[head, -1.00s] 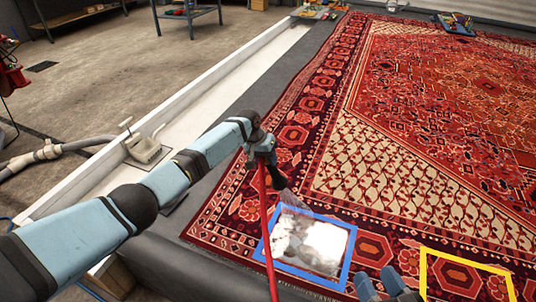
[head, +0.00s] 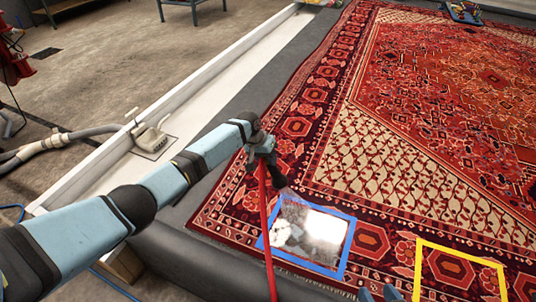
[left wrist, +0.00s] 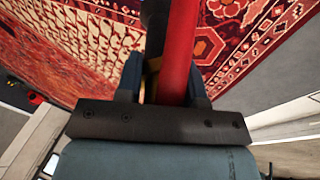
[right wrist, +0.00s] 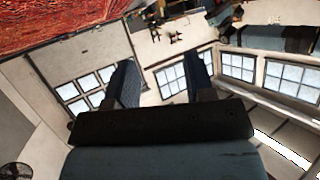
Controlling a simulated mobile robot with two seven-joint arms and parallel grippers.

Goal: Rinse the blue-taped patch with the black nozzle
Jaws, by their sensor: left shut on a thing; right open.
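The blue-taped patch (head: 322,237) lies on the rug's near border in the head view, framed by blue tape. White foam covers part of it, with greyer areas between. My left gripper (head: 265,155) is shut on the black nozzle (head: 279,174), just above and left of the patch's far edge. The nozzle tilts down toward the patch, and a faint pale spray leaves its tip. A red hose (head: 266,225) hangs from it across the patch's left side. In the left wrist view the hose (left wrist: 179,50) runs between the fingers. My right gripper (right wrist: 162,82) is open and empty.
A yellow-taped frame (head: 460,257) lies on the rug to the right. A white channel (head: 200,115) with a drain fitting (head: 150,138) runs along the left. A grey floor strip (head: 240,110) borders the red rug (head: 430,110). A blue tray (head: 463,13) sits at the far right.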

